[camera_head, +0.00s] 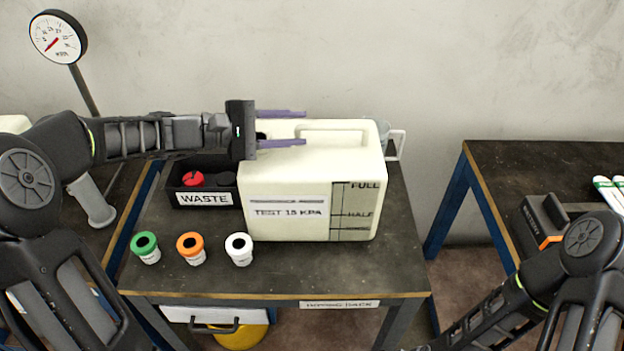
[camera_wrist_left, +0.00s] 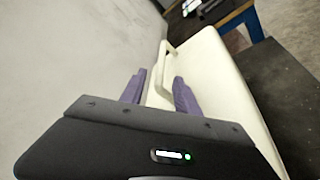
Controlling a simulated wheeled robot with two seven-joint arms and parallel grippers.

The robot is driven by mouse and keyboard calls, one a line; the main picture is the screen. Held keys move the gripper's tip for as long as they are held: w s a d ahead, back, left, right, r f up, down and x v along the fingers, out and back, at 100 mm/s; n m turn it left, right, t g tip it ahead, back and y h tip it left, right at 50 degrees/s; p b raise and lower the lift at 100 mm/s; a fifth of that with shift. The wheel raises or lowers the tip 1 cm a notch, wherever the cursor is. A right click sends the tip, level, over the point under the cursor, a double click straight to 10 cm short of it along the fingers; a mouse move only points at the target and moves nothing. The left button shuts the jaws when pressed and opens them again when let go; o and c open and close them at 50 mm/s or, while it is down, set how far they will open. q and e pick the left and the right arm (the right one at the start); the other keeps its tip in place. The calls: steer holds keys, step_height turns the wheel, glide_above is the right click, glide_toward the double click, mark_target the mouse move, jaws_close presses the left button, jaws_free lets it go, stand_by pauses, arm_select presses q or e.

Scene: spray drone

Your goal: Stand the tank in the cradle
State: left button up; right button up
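The tank (camera_head: 285,178) is a cream, boxy container marked "TEST 15 KPA", with a FULL/HALF level scale. It stands upright on the dark-topped rack table. My left gripper (camera_head: 303,128) is level over the tank's top from the left, its two purple fingers apart. In the left wrist view, the tank (camera_wrist_left: 225,65) has its pale handle (camera_wrist_left: 156,92) between the open fingers of my left gripper (camera_wrist_left: 160,74), with a gap at the right finger. My right gripper is outside the views; only my right arm shows. I cannot make out a cradle.
A black WASTE bin (camera_head: 206,182) with a red cap stands left of the tank. Green (camera_head: 146,247), orange (camera_head: 191,248) and white (camera_head: 239,249) capped bottles stand in front. A clear jug (camera_head: 397,143) is partly hidden behind. A gauge (camera_head: 58,38) stands back left. Another table (camera_head: 545,165) is right.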

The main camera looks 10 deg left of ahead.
mark_target(308, 126)
arm_select(q)
steer(key=p+x, duration=0.1)
steer(key=x, duration=0.4)
stand_by(0.5)
steer(key=shift+r, duration=0.1)
jaws_close()
stand_by(1.1)
steer(key=shift+r, duration=0.1)
